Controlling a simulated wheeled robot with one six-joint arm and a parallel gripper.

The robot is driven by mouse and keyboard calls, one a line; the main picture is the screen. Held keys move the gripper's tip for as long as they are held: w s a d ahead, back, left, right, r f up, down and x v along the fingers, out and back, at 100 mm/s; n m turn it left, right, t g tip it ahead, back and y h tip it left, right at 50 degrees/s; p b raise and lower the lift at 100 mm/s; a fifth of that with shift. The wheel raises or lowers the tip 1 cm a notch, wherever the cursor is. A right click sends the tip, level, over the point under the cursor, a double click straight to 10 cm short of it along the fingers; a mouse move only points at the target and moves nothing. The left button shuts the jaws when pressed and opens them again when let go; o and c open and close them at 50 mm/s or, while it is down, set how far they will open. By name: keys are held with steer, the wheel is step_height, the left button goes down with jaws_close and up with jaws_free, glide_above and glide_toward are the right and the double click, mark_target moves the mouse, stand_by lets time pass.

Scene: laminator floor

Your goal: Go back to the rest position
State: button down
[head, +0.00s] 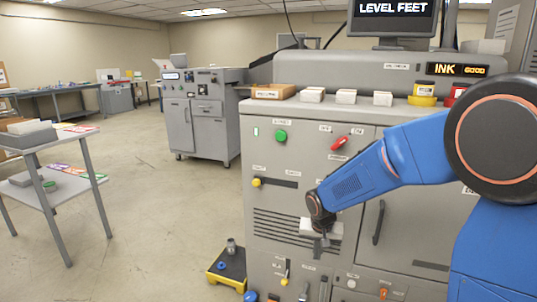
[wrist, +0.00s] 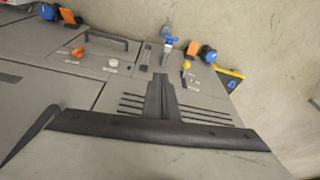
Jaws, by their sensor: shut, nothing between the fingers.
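My blue arm reaches in from the right in the head view. My gripper (head: 322,242) points down in front of the grey machine's front panel (head: 275,215), near its vent slots. In the wrist view my gripper (wrist: 160,88) shows as dark fingers closed together, with nothing between them. Whether it touches the panel is hard to tell. The panel carries a green button (head: 281,136), a red switch (head: 340,142) and a yellow knob (head: 257,183).
A yellow-rimmed dark tray (head: 213,277) is on the floor beside the machine. White stacks (head: 346,97) and a brown box (head: 272,91) line the machine's ledge, below a monitor (head: 392,16) reading "LEVEL FEET". A grey cart (head: 73,194) stands left; open floor lies between.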

steer(key=s+d+r+n, duration=0.1)
steer(key=s+d+r, duration=0.3)
steer(key=s+r, duration=0.3)
steer(key=s+d+r, duration=0.5)
steer(key=s, duration=0.3)
steer(key=s+d+r+t, duration=0.1)
steer(key=s, duration=0.8)
steer(key=s+d+r+n, duration=0.1)
steer(key=s+d, duration=0.1)
steer(key=s, duration=0.7)
steer(key=shift+d+n+t, duration=0.25)
steer(key=shift+n+t, duration=0.05)
steer(key=shift+t, duration=0.1)
